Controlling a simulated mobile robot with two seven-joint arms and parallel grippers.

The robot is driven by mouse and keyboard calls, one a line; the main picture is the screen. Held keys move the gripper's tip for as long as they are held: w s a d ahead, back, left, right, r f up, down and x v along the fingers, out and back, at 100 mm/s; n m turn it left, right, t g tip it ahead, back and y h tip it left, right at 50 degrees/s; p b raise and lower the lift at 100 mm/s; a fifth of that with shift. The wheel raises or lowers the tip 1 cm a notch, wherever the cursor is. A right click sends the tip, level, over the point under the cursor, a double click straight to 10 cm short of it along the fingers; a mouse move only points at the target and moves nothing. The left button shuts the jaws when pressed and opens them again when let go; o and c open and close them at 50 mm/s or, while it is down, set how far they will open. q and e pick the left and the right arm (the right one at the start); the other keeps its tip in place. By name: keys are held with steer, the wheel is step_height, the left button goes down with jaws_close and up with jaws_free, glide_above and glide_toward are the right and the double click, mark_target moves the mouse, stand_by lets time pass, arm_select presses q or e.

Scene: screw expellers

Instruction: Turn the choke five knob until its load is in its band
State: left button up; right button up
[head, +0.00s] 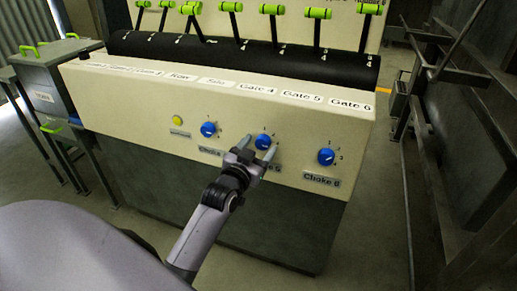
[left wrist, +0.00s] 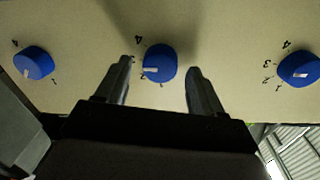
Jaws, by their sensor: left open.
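The choke five knob (head: 263,142) is the middle blue knob on the cream panel; its label is partly hidden by my gripper. It also shows in the left wrist view (left wrist: 161,58), with its white mark pointing left and the digits around it partly covered. My left gripper (head: 259,148) is open in front of it, with one finger on each side in the picture and gaps between fingers and knob. I cannot tell whether the fingertips reach around the knob. My right gripper is not in view. No load reading for this choke shows.
Two other blue knobs flank it, Choke 6 (head: 326,156) at right and one (head: 209,129) at left, beside a yellow button (head: 177,120). Green-topped levers (head: 270,9) rise from the black drum (head: 240,52) above. A grey bin (head: 50,80) stands at left.

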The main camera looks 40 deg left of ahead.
arm_select(q)
steer(key=shift+w, duration=0.1)
steer(key=c, duration=1.1)
steer(key=shift+o, duration=0.2)
